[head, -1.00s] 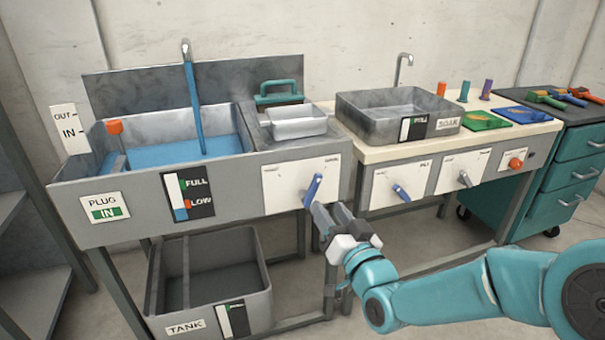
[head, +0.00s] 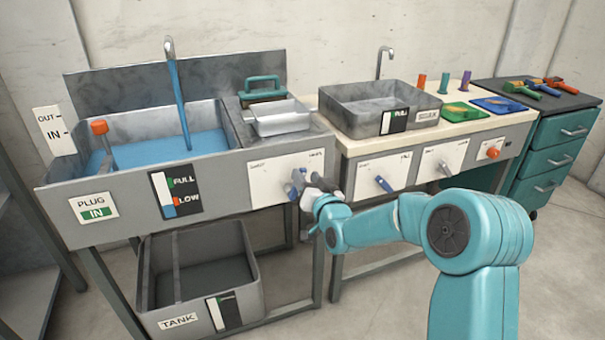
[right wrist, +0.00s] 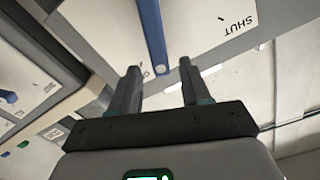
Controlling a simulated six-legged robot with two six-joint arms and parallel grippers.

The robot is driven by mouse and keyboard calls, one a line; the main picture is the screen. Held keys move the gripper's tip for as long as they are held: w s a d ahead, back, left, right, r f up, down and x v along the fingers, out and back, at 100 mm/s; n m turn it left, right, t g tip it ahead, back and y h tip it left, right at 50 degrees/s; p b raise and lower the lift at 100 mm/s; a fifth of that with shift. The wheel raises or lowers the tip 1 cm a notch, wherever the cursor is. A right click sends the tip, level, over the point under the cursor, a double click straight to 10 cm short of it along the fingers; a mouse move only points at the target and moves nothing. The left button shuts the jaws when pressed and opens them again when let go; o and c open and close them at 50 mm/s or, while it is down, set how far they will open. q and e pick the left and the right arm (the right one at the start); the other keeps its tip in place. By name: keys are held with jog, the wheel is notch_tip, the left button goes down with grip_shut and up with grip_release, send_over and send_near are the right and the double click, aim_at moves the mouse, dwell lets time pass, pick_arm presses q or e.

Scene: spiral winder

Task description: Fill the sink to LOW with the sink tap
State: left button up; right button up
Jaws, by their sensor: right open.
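The sink (head: 130,200) stands at the left with blue water (head: 185,145) in it. A blue stream runs from the sink tap (head: 170,55) into it. The level gauge (head: 175,192) has a green FULL mark and a red LOW mark; blue shows at its bottom, near LOW. The tap's blue lever (head: 297,180) is on a white panel (head: 262,178) on the sink's front. My right gripper (head: 310,190) is open at the lever. My left gripper is not in view.
A tank (head: 200,280) stands below the sink. The soak basin (head: 370,105) and a second blue lever (head: 384,184) are to the right. A teal drawer cabinet (head: 560,150) stands farther right.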

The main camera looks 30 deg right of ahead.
jog(key=shift+x, duration=1.65)
jog(key=shift+a, duration=0.1)
grip_shut()
